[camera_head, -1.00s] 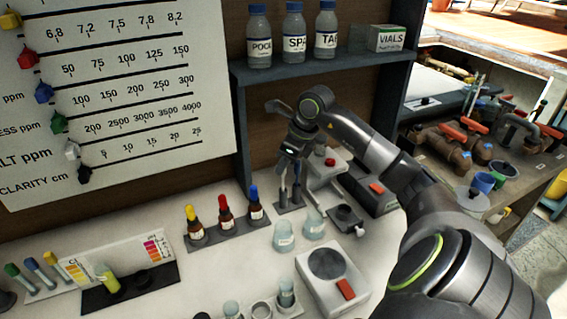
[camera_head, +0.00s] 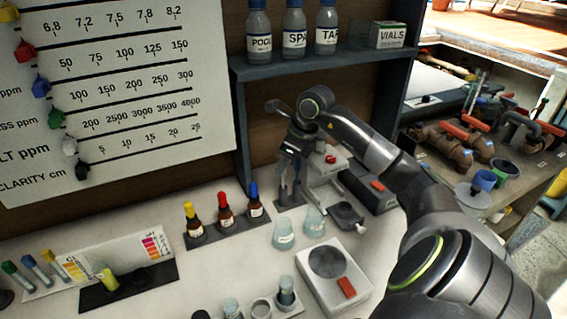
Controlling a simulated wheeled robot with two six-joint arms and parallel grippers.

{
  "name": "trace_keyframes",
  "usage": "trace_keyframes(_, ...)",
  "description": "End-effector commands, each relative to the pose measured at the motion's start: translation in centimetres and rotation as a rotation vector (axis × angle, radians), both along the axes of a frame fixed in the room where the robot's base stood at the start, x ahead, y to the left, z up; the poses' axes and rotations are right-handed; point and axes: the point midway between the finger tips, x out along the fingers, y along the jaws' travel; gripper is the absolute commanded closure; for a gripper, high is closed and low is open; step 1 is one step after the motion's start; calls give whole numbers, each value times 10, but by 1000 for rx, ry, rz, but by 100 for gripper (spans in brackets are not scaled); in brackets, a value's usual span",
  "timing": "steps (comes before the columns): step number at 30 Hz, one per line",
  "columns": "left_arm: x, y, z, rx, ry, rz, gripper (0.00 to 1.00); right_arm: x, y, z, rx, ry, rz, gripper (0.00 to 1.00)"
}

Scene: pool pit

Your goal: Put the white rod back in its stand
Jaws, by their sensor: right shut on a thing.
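My right gripper (camera_head: 289,184) points down at the back of the white counter, below the shelf. It is shut, with its fingers close above a small dark base plate (camera_head: 290,206), which looks like the stand. The white rod cannot be made out clearly; the gripper and wrist cover most of that spot. I cannot tell whether the rod is inside the stand or above it. My left gripper is not in view.
Two glass beakers (camera_head: 284,235) stand just in front of the gripper. Dropper bottles (camera_head: 226,210) stand in a rack to the left. A scale (camera_head: 333,273) lies in front, a microscope-like device (camera_head: 325,170) right. A shelf (camera_head: 310,68) with bottles hangs above.

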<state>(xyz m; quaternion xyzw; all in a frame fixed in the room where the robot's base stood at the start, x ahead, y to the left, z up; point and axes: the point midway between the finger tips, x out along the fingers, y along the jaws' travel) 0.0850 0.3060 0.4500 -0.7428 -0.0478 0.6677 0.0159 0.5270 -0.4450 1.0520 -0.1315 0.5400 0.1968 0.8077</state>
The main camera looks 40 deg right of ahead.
Motion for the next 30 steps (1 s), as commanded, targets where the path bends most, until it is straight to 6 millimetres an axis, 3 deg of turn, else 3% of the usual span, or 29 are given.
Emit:
trace_keyframes(5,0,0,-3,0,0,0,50,0,0,-3,0,0,0,100)
trace_keyframes(6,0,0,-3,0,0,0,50,0,0,-2,0,0,0,84)
trace_keyframes(12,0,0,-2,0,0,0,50,0,0,-2,0,0,0,60)
trace_keyframes(22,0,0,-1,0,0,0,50,0,0,0,-1,0,0,60)
trace_keyframes(30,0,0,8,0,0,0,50,0,0,20,-1,0,0,60)
